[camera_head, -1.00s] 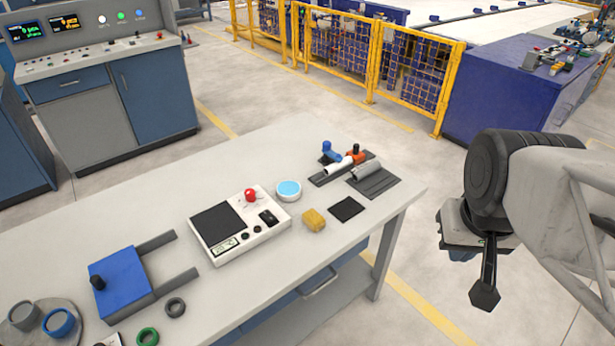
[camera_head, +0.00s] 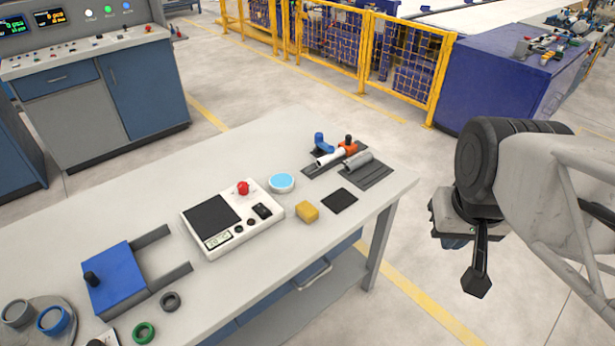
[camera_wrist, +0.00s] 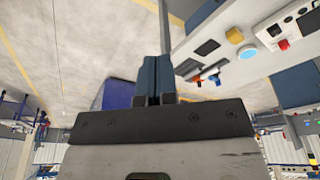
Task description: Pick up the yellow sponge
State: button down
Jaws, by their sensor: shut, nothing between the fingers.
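The yellow sponge (camera_head: 307,211) is a small block lying on the grey table, between the white control box and a flat black pad.
The white control box (camera_head: 232,218) with a red button stands left of the sponge. A light blue disc (camera_head: 282,182) lies behind it, the black pad (camera_head: 339,200) to its right. Pipe parts (camera_head: 357,163) lie farther back. A blue block fixture (camera_head: 121,278) is at left.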

dwell(0.4)
grip_release()
dwell(0.4)
jog(key=m+g, duration=0.3)
jog(key=m, duration=0.6)
send_over(307, 208)
jog(key=f, duration=2.2)
jog(key=shift+d+f, duration=0.15)
jog(key=shift+d, duration=0.1)
jog(key=shift+a+f, duration=0.25)
jog(key=shift+f, duration=0.05)
jog(key=shift+f, duration=1.3)
